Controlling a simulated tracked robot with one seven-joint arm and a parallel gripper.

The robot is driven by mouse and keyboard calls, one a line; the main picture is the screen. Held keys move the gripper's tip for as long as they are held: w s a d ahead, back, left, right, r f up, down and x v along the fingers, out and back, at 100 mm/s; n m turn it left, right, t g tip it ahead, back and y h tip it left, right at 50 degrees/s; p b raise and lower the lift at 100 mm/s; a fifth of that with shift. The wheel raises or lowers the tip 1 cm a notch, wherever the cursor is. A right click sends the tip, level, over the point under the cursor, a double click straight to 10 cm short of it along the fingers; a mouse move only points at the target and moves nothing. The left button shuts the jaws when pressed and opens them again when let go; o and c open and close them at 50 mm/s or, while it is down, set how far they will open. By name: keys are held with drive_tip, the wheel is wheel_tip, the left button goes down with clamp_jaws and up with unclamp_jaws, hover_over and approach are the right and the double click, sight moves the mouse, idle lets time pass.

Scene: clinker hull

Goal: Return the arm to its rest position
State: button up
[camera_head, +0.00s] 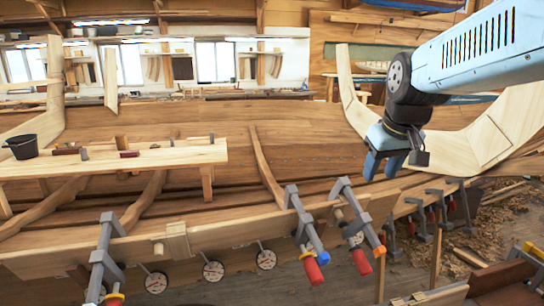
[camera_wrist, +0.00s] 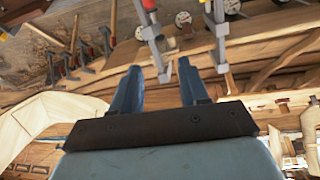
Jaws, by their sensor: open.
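My gripper (camera_head: 383,165) hangs at the end of my blue arm on the right side of the head view, over the wooden hull (camera_head: 320,150). Its fingers point down and nothing is between them. In the wrist view my gripper (camera_wrist: 158,85) shows two blue fingers spread apart, with a clamp and planking beyond them. The arm reaches in from the upper right corner of the head view. No object is held.
Clamps with red handles (camera_head: 310,240) stand along the hull's near plank, below my gripper. Round dials (camera_head: 213,270) hang under it. A plank bench (camera_head: 110,160) with tools and a black bucket (camera_head: 22,146) is at left. A pale curved frame (camera_head: 450,150) stands close behind my gripper.

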drive_tip(key=s+f+m, duration=0.1)
drive_tip(key=s+f, duration=0.2)
drive_tip(key=s, duration=0.8)
drive_tip(key=shift+s+d+m+t, duration=0.15)
drive_tip(key=shift+s+m+t, duration=0.1)
drive_tip(key=shift+m+t, duration=0.15)
drive_tip(key=shift+c, duration=0.4)
